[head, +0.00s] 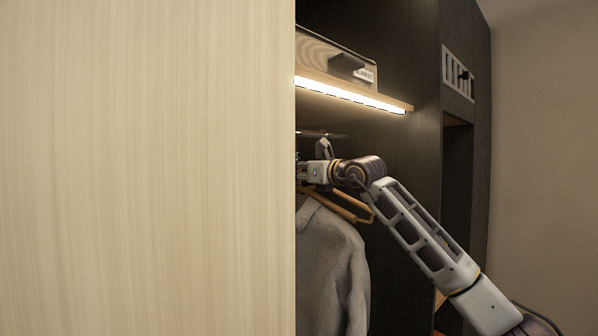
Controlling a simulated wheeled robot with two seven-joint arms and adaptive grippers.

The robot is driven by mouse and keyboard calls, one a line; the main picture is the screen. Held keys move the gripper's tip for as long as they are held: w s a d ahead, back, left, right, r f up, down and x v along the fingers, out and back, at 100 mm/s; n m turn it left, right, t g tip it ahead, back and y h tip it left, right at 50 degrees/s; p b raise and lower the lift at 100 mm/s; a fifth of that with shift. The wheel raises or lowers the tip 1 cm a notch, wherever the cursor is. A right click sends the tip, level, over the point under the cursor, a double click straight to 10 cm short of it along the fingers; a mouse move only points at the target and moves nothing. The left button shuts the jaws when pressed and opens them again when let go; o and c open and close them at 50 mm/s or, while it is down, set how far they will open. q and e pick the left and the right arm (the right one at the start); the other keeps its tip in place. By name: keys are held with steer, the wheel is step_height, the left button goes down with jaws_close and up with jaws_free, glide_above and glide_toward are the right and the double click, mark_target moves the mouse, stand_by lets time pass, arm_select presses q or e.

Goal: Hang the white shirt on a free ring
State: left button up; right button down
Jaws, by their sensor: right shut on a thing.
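A pale grey-looking shirt (330,262) hangs at the left of the closet opening, its left part hidden behind the wood panel. A wooden hanger (350,211) shows at its shoulders. My right gripper (304,173) is just above the collar, at the top of the hanger. It is shut on the hanger, though its fingertips are partly hidden by the panel edge. A short dark rail (321,133) is just above the gripper. I cannot make out any separate rings, nor whether the hanger's hook touches the rail. My left gripper is not in view.
A large light wood panel (147,168) fills the left half and blocks the view. A lit shelf (395,103) with a labelled blanket box (330,58) is above my right arm. A dark cabinet wall (468,40) stands at the right.

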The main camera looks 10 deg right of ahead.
steer(key=shift+w+a+r, duration=0.1)
steer(key=shift+w+a, duration=0.15)
steer(key=shift+w, duration=0.1)
stand_by(0.4)
steer(key=shift+a, duration=0.1)
stand_by(0.8)
steer(key=shift+p+x, duration=0.8)
steer(key=shift+x, duration=0.35)
stand_by(1.1)
steer(key=shift+f+b, duration=0.55)
steer(key=shift+b, duration=0.2)
stand_by(2.1)
steer(key=c, duration=1.3)
jaws_free()
steer(key=shift+o, duration=0.2)
steer(key=shift+f, duration=0.15)
